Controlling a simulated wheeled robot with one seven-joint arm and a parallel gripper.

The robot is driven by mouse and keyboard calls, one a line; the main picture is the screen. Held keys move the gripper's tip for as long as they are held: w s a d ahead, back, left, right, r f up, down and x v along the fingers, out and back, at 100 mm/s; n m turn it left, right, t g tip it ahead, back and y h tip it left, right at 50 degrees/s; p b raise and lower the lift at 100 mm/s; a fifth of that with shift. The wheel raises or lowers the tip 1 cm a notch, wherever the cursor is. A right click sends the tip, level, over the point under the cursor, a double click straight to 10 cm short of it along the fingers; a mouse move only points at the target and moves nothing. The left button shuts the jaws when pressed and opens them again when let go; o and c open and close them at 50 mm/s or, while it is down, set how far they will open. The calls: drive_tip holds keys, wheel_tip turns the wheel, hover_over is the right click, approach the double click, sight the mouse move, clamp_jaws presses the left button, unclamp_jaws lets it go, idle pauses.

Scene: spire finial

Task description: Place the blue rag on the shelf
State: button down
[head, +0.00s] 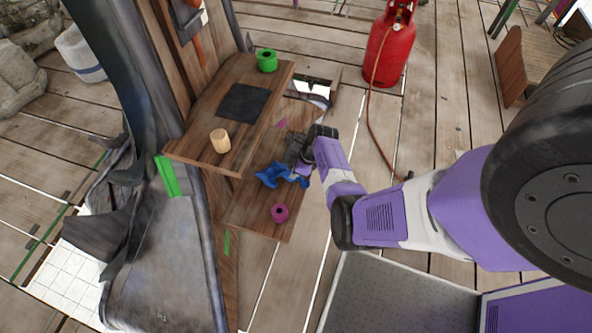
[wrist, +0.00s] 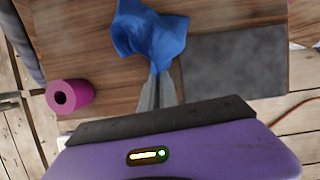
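The blue rag (head: 271,176) is a crumpled cloth over the lower wooden shelf (head: 250,214). It also shows in the wrist view (wrist: 150,38), narrowing to a bunched point at the fingertips. My gripper (wrist: 157,78) has its two grey fingers close together, pinching that end of the rag. In the head view my gripper (head: 300,165) is at the right side of the lower shelf, partly hidden by my wrist. I cannot tell whether the rag still touches the board. The upper wooden shelf (head: 190,144) is above and behind, bearing a dark square mat (head: 244,103).
A wooden cup (head: 220,140) and a green roll (head: 267,61) stand on the upper shelf at opposite ends. A magenta roll (head: 280,212) is on the lower shelf; a dark grey mat (wrist: 232,62) lies there too. A red gas cylinder (head: 390,48) with a hose stands on the floor.

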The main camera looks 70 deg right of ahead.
drive_tip(key=shift+a+f, duration=0.1)
drive_tip(key=shift+a, duration=0.05)
drive_tip(key=c, duration=1.2)
unclamp_jaws()
